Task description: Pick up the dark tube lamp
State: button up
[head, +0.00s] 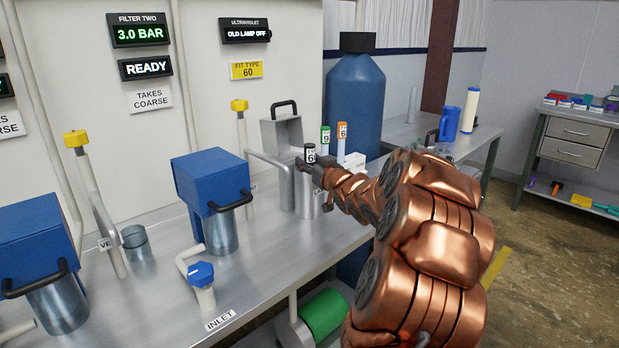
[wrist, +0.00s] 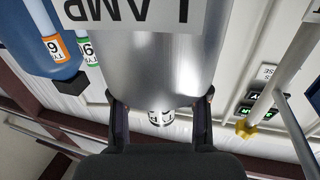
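The dark-topped tube lamp (head: 310,152) has a white label. It shows just above a steel cylinder (head: 306,196) on the bench, beside the tip of my gripper (head: 318,172). In the wrist view its labelled end (wrist: 161,117) lies between the fingers of my gripper (wrist: 160,118), beyond the steel cylinder marked LAMP (wrist: 150,60). The fingers are apart, with a gap on either side of the lamp. The rest of the lamp is hidden. A green-banded tube (head: 325,139) and an orange-banded tube (head: 342,137) stand behind it.
A large blue tank (head: 355,95) stands behind the bench (head: 270,268). A blue filter housing (head: 212,178) and a pipe with a blue valve (head: 201,275) are to the left. A yellow-topped pipe (head: 240,125) rises near the wall. A white box (head: 354,161) lies close behind my gripper.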

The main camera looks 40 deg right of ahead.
grip_shut()
